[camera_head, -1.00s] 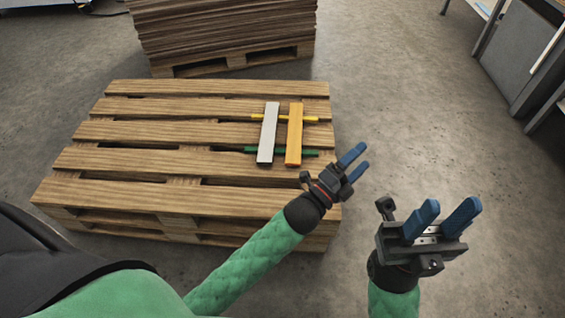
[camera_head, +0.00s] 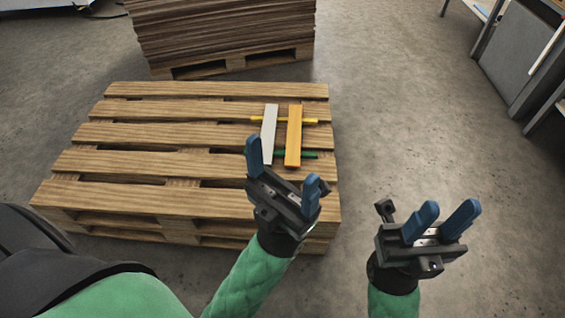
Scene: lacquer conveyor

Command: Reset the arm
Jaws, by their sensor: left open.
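My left gripper (camera_head: 282,165) has blue fingers set wide apart and is open and empty. It is over the front right part of the wooden pallet (camera_head: 130,193), in front of the stacked bars in the picture. My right gripper (camera_head: 441,221) is at the lower right over the bare floor, its two blue fingers apart with nothing between them. My green-sleeved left arm comes up from the bottom edge.
On the pallet a white bar (camera_head: 269,128) and an orange bar (camera_head: 294,136) lie across a yellow bar (camera_head: 311,121) and a green bar (camera_head: 311,155). A stack of brown sheets (camera_head: 220,30) stands behind. A grey cabinet (camera_head: 518,60) stands at the upper right. The floor between is clear.

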